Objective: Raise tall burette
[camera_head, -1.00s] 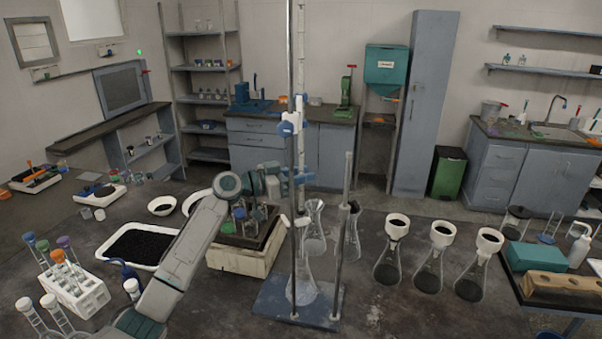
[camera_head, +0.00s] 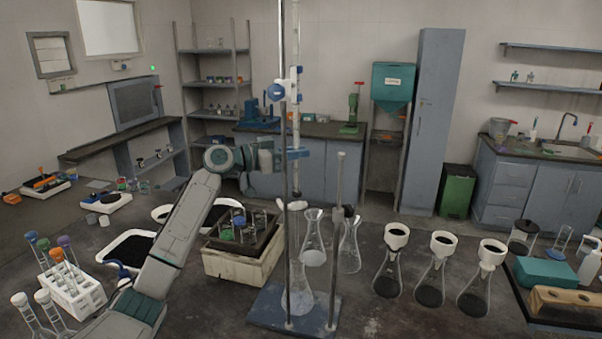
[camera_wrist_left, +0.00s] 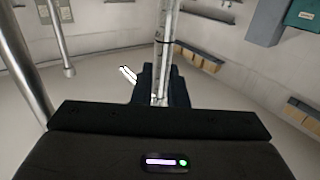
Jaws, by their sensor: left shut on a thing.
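The tall burette (camera_head: 296,122) is a thin upright glass tube beside the metal rod (camera_head: 283,45) of a stand with a blue base (camera_head: 268,317). A blue clamp (camera_head: 278,91) sits on the rod near the burette's upper part. My left gripper (camera_head: 293,154) is shut on the burette below that clamp. In the left wrist view the burette (camera_wrist_left: 166,35) rises upright between the dark fingers (camera_wrist_left: 160,88). A conical flask (camera_head: 298,292) stands on the base below it. My right gripper is out of view.
Two flasks (camera_head: 313,245) stand behind a second, shorter rod (camera_head: 337,220). Several flasks with white collars (camera_head: 397,236) stand to the right. A wooden box (camera_head: 228,266) and a rack of capped tubes (camera_head: 75,292) are on the left.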

